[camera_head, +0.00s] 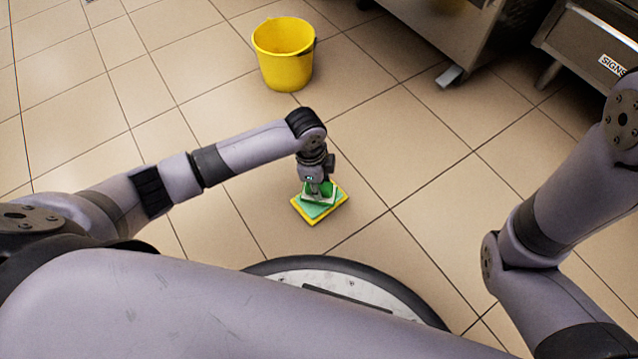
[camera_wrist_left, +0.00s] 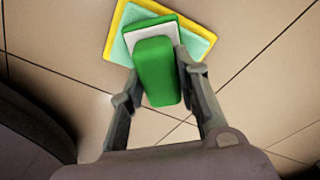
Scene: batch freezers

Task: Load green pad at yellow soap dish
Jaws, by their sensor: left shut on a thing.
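The green pad (camera_wrist_left: 157,72) has a bright green grip on a white layer with a green edge. My left gripper (camera_wrist_left: 156,84) is shut on that grip, one finger on each side. In the head view the pad (camera_head: 329,189) is partly hidden by my left gripper (camera_head: 317,187). The yellow soap dish (camera_head: 333,211), a shallow square with a pale green inside, lies on the floor directly below the pad. Its yellow rim (camera_wrist_left: 113,32) also shows in the left wrist view. The pad overlaps the dish; I cannot tell whether they touch. My right gripper is out of view.
A yellow bucket (camera_head: 283,62) stands on the tiled floor beyond the dish. Steel equipment (camera_head: 445,35) on legs and another steel unit (camera_head: 590,50) stand at the top right. The floor around the dish is clear.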

